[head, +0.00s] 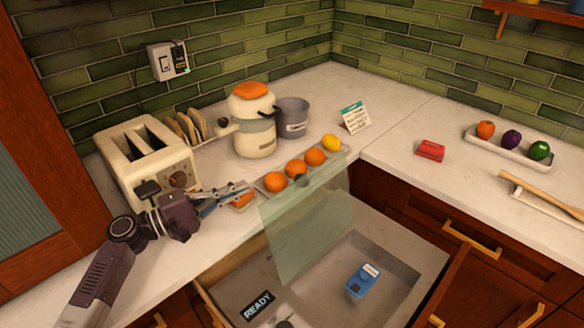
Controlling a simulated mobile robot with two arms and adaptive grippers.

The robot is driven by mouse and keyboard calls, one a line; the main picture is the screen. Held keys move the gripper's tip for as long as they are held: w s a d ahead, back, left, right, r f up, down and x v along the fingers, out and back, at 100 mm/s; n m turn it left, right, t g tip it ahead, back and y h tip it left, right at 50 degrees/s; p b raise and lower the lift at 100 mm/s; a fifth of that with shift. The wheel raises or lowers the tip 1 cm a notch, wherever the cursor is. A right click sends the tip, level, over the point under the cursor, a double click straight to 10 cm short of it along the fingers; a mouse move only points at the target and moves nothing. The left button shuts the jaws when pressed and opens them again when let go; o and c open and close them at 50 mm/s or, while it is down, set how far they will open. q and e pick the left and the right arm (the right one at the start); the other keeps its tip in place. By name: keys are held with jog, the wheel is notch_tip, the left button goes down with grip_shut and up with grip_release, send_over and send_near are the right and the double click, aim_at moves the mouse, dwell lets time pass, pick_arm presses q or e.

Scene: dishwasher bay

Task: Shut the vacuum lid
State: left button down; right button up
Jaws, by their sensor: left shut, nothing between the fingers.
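The vacuum lid (308,232) is a clear greenish panel that stands raised over an open drawer (408,273). In the drawer are a blue packet (361,282) with a white label and a black display (257,305) reading READY. My left gripper (246,189) is shut and empty, above the counter just left of the lid's upper left corner. I cannot tell whether it touches the lid or the fruit tray behind. My right gripper is not in view.
Behind the lid is a tray with oranges (275,181) and a lemon (331,142). A toaster (148,160), a cream canister (253,125) and a grey pot (292,118) stand on the counter.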

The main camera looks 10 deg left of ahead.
pick_arm(q)
jog(key=w+d+r+p, duration=0.1)
jog(key=w+d+p, duration=0.3)
jog(key=d, duration=0.6)
jog(key=p, duration=0.2)
jog(key=shift+d+r+p, duration=0.35)
jog(key=shift+p, duration=0.05)
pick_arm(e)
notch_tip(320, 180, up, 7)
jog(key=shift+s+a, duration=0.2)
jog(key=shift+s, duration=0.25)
pick_arm(q)
jog(key=shift+w+d, duration=0.15)
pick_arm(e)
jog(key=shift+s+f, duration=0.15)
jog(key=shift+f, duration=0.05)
